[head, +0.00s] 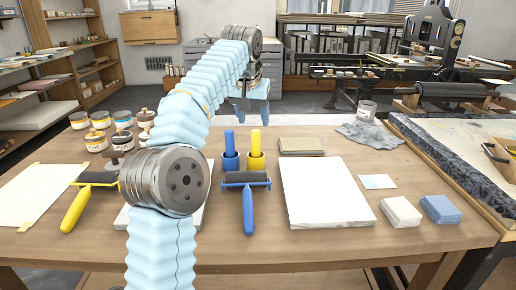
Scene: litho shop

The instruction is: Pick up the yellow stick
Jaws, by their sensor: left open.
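The yellow stick (255,141) stands upright in a small yellow cup (256,162) near the middle of the wooden table. A matching blue stick (229,141) stands in a blue cup (230,161) just to its left. My left gripper (252,112) is open and empty, pointing down. In the picture it shows just above the yellow stick's top, apart from it; its exact distance from the stick is hard to tell. My left arm crosses the left-middle of the view and hides part of the table. My right gripper is not in view.
A roller with a blue handle (248,204) lies in front of the cups. A pale slab (322,192) lies to the right. A yellow-handled roller (77,207) and several jars (100,119) are at left. A grey cloth (369,134) and blue block (440,209) are at right.

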